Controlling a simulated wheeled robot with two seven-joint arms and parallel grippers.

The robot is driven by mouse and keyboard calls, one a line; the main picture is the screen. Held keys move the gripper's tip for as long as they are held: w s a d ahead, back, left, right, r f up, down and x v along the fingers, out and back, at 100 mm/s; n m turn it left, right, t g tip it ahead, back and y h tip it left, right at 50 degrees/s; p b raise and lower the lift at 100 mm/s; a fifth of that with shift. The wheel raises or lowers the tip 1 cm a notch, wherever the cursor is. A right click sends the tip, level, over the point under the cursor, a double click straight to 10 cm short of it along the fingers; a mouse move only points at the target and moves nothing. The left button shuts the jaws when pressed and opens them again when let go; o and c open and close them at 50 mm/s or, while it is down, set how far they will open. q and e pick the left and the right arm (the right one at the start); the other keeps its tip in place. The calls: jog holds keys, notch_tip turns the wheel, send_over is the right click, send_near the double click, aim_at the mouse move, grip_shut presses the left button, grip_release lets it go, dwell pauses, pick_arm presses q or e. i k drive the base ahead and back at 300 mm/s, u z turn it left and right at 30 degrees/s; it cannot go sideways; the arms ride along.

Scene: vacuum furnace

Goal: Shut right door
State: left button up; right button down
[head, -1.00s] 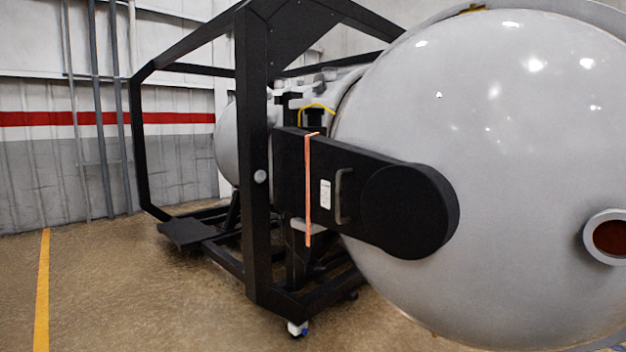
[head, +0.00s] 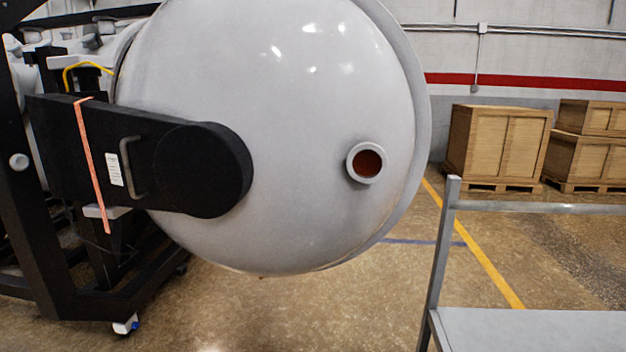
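The furnace door (head: 290,110) is a large light-grey dome that fills the middle of the head view. A round port with a dark red centre (head: 368,163) sits on its right part. A black hinge arm (head: 140,155) with a grey handle (head: 131,167) and an orange strap (head: 92,155) reaches from the black frame to the dome. The door's rim shows along the dome's right edge. How far the door stands from the furnace opening cannot be told here. Neither of my grippers is in view.
The black furnace frame (head: 28,215) stands on casters at the left. A grey metal cart (head: 530,330) with an upright post is at the lower right. Wooden crates (head: 497,145) stand on pallets at the back right. Floor between the door and the crates is clear.

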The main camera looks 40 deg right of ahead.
aim_at(239, 127)
jog(key=u, duration=0.05)
jog(key=i, duration=1)
jog(key=z, duration=0.15)
